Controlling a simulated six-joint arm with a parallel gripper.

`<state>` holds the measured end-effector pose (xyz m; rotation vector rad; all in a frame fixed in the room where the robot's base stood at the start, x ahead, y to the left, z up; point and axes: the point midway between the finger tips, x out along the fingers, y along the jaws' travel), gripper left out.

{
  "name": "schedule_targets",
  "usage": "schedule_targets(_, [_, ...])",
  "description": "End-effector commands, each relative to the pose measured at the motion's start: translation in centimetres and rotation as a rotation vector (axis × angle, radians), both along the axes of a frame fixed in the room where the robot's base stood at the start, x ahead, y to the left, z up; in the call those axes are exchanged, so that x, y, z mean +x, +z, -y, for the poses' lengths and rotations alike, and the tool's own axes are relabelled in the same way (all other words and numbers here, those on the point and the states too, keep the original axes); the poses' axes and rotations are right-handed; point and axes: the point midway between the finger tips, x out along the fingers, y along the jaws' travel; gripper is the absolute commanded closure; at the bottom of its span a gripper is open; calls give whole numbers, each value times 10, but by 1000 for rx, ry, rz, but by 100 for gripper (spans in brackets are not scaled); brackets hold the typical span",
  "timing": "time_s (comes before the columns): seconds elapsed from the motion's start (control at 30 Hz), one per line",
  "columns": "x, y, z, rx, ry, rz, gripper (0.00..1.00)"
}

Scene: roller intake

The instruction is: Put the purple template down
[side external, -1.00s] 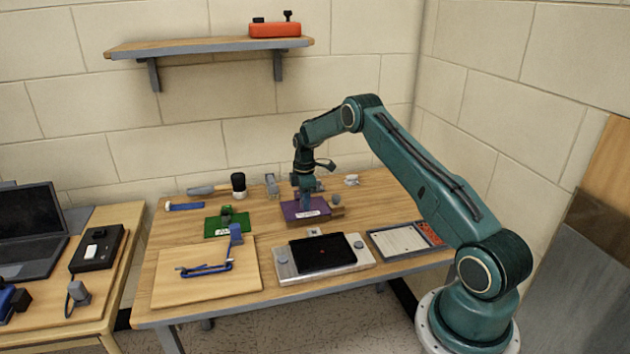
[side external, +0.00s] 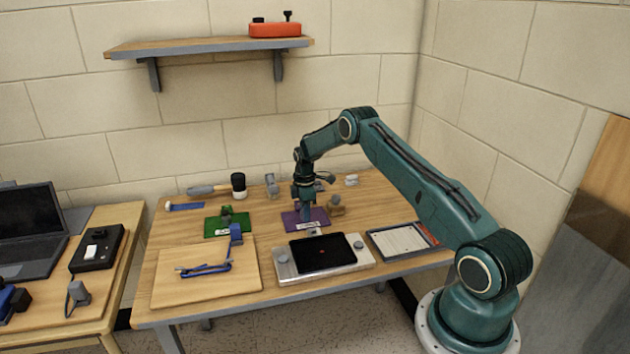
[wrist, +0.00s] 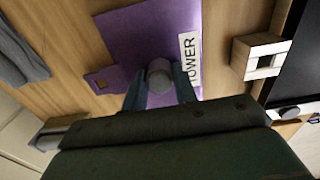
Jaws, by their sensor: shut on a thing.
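The purple template (side external: 292,219) is a flat plate with a white label, near the middle of the table in the side view. In the wrist view the purple template (wrist: 130,40) shows its label, reading "TOWER", and a small side tab with a square hole. My gripper (side external: 305,208) points down over the plate. In the wrist view my gripper (wrist: 160,85) is shut on the template's round grey knob (wrist: 159,72). The plate looks flat and at or very close to the tabletop; I cannot tell whether it touches.
A green template (side external: 218,226) lies to the left. A wooden block with a grey knob (side external: 337,209) sits close on the right. A black-topped grey device (side external: 322,253) and a small square block (side external: 314,232) are in front. A wooden board (side external: 190,290) lies front left.

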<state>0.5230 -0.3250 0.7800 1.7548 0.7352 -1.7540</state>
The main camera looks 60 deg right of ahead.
Motion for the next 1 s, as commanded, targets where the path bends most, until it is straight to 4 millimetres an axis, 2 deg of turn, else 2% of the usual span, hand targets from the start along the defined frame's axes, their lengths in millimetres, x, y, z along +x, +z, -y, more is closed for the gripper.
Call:
schedule_targets(0.07, [0, -2, 0, 0, 0, 0, 95])
schedule_targets(0.1, [0, -2, 0, 0, 0, 0, 66])
schedule_targets(0.2, [0, -2, 0, 0, 0, 0, 50])
schedule_targets(0.67, [0, 4, 0, 0, 0, 0, 50])
schedule_targets(0.87, [1, 24, 0, -1, 0, 1, 50])
schedule_targets(1.0, [1, 44, 0, -1, 0, 3, 50])
